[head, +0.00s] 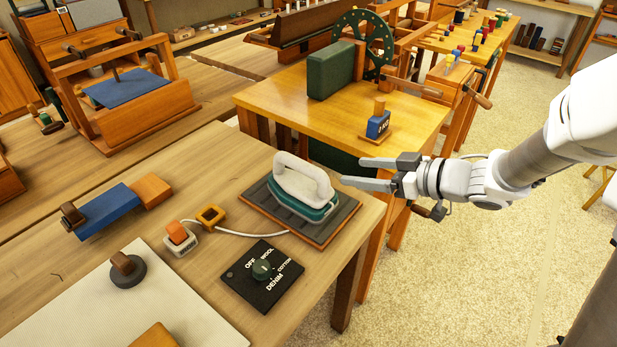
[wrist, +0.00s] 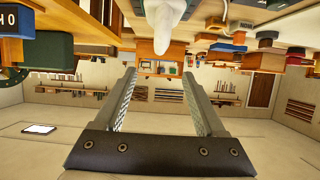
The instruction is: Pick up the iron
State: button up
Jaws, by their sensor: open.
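The iron (head: 303,182) has a white loop handle and a teal body. It rests on a dark ridged pad with a wooden edge (head: 333,222), near the right corner of the wooden table. My gripper (head: 353,172) is open and empty, just right of the iron at about handle height, its fingers pointing left toward it. A gap shows between the fingertips and the handle in the head view. In the wrist view the room appears upside down; my open fingers (wrist: 160,77) have a white rounded part, likely the iron's handle (wrist: 164,24), beyond their tips.
A cord runs from the iron to a plug block (head: 180,239). A black dial plate (head: 262,275) lies in front of the pad. A blue weight (head: 377,124) and a green box (head: 331,70) stand on the yellow table behind. Open floor (head: 470,250) lies right.

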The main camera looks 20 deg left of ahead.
aim_at(301, 165)
jog(key=b+x, duration=0.3)
jog(key=x, duration=0.8)
jog(key=shift+w+a+f, duration=0.1)
jog(key=shift+a, duration=0.05)
jog(key=b+x, duration=0.2)
jog(key=x, duration=0.3)
jog(key=shift+a+f+b, duration=0.1)
jog(key=shift+b, duration=0.3)
grip_shut()
dwell(0.4)
